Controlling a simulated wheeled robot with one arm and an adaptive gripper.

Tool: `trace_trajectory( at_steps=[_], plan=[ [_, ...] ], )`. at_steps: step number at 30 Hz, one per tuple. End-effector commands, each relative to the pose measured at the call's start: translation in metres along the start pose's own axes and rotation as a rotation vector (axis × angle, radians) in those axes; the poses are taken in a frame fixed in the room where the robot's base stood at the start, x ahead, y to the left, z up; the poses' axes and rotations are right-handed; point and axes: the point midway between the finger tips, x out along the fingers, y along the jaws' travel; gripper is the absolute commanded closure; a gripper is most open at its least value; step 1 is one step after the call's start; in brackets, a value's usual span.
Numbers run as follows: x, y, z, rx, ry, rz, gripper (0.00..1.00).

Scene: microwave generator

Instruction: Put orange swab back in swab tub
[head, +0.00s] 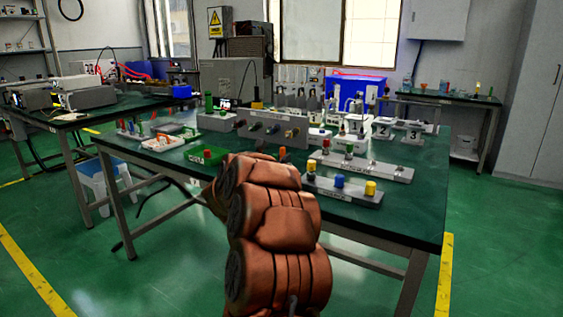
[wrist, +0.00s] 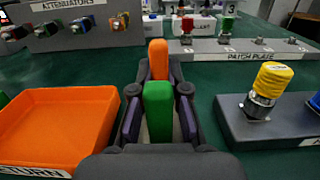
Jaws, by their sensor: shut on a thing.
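In the wrist view, my gripper (wrist: 158,88) is shut on the orange swab (wrist: 158,58), whose orange end stands up at the fingertips. A green block (wrist: 158,105) sits nearer, between the dark fingers; I cannot tell whether it is part of the swab. In the head view, an orange tip, likely the swab (head: 282,155), shows just beyond my arm, which hides my gripper. A small green tub (head: 205,154) stands on the bench left of my arm. No readable label confirms it as the swab tub.
An orange tray (wrist: 60,122) marked "...TURN" lies close left of my gripper, apparently empty. A grey stand with a yellow-capped connector (wrist: 270,82) is close right. The attenuator panel (wrist: 70,22) and patch plate (wrist: 240,45) stand beyond. Bare green bench lies between them.

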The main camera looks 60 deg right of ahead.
Motion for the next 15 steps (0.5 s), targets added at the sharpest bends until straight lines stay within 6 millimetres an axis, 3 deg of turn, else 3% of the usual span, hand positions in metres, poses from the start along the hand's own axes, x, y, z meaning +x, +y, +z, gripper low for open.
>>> trace_trajectory(
  at_steps=[1,2,9,15],
  plan=[
    [-0.0005,-0.0005,-0.0068,-0.003,0.012,-0.001,1.00],
    [-0.0005,-0.0005,-0.0071,-0.004,0.013,-0.001,0.85],
    [-0.0007,-0.0008,-0.0100,-0.005,0.018,-0.002,0.61],
    [-0.0009,-0.0009,-0.0120,-0.006,0.021,-0.002,0.61]
  ],
)
